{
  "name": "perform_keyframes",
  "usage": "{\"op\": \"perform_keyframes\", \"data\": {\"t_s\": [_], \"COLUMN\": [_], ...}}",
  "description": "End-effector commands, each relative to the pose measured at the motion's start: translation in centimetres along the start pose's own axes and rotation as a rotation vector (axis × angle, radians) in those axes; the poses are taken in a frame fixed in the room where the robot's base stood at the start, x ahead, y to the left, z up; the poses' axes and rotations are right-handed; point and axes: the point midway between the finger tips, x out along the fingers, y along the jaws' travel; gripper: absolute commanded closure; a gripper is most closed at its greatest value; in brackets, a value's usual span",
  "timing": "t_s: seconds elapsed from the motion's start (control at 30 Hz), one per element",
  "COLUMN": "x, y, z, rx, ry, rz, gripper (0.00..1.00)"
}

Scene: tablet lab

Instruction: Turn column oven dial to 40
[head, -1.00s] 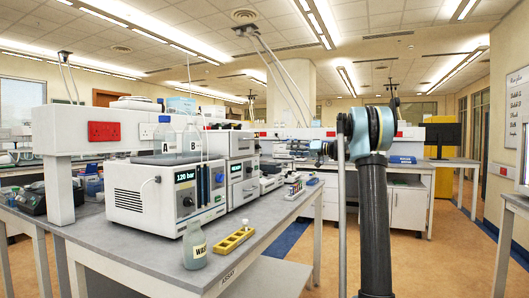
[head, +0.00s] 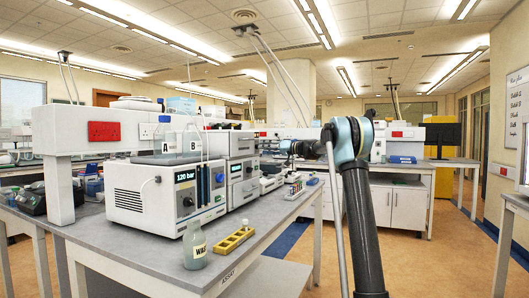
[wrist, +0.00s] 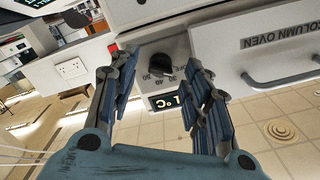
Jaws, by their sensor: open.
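The column oven (wrist: 225,25) fills the top of the wrist view, its label readable beside a wide handle (wrist: 285,77). Its black dial (wrist: 159,64) sits on a grey plate with small printed numbers, 40 among them. I cannot tell which number the dial points to. A small lit display (wrist: 167,101), partly covered by a finger, shows below it. My gripper (wrist: 160,72) is open and empty, one finger on each side of the dial in the picture. Contact with the dial is not visible. In the head view my gripper (head: 285,147) is small, right of the stacked instruments.
A pump unit (head: 186,180) reading 120 bar stands on the bench (head: 110,235). A waste bottle (head: 195,246), a yellow rack (head: 234,241) and a vial rack (head: 294,189) stand near the bench's front edge. The floor right of the bench is clear.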

Motion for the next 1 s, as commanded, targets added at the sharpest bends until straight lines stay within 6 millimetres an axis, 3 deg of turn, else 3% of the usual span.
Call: {"op": "perform_keyframes", "data": {"t_s": [0.13,0.47,0.67,1.0], "x": [1.06,1.29,1.27,1.23], "y": [-0.05,-0.04,-0.03,0.03], "z": [0.05,0.03,0.02,0.01], "rx": [0.0,0.0,0.0,0.02], "ry": [-0.001,0.0,0.0,0.0], "rz": [-0.002,-0.001,0.0,0.001], "gripper": [0.56,0.56,0.99,1.0]}}
